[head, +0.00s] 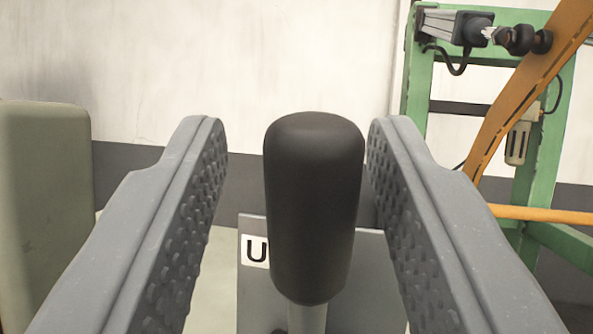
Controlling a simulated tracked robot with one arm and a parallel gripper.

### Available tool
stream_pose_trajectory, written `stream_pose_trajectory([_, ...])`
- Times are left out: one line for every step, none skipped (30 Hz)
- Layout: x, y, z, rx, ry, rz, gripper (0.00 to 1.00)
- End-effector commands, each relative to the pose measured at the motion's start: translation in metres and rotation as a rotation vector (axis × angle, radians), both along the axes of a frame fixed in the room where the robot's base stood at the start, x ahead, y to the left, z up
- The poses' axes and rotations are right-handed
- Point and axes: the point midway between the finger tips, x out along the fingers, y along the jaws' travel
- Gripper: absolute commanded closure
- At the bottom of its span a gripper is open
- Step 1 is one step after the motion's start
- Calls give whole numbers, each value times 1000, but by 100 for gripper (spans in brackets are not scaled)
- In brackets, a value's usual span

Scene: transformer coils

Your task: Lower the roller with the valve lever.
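The valve lever's black knob (314,205) stands upright in the middle of the head view, on a thin pale shaft (306,318). My gripper (290,145) is open, with one grey finger on each side of the knob. A clear gap shows on the left side of the knob. On the right the finger looks very near, and I cannot tell whether it touches. Behind the knob is a grey plate (376,280) with a "U" label (255,251). A dark roller (522,40) shows at the upper right by an orange curved arm (530,85).
A green frame (548,150) stands at the right, carrying a cylinder (452,24) and a hose. An orange bar (545,214) crosses it low down. A grey-green box shape (45,210) stands at the left. A white wall (240,60) with a dark lower band is behind.

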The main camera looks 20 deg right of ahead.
Motion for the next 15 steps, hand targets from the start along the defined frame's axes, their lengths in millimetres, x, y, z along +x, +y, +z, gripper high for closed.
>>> stream_pose_trajectory([0, 0, 0, 0, 0, -1, 62])
stream_pose_trajectory([0, -1, 0, 0, 0, -1, 62])
stream_pose_trajectory([0, -1, 0, 0, 0, -1, 62])
stream_pose_trajectory([0, -1, 0, 1, 1, -1, 62])
stream_pose_trajectory([0, -1, 0, 1, 0, -2, 62])
stream_pose_trajectory([0, -1, 0, 2, 0, -1, 62])
stream_pose_trajectory([0, -1, 0, 1, 0, -2, 62])
stream_pose_trajectory([-1, -1, -1, 1, 0, -2, 62])
stream_pose_trajectory([-1, 0, -1, 2, 0, -1, 62])
stream_pose_trajectory([-2, 0, -1, 2, 0, -1, 62])
stream_pose_trajectory([-4, 1, -2, 2, 0, -1, 62])
stream_pose_trajectory([-6, 2, -4, 2, 0, 0, 62])
stream_pose_trajectory([-8, 3, -5, 2, 1, 0, 62])
stream_pose_trajectory([-10, 4, -7, 2, 2, 0, 62])
stream_pose_trajectory([-14, 5, -10, 2, 4, 0, 62])
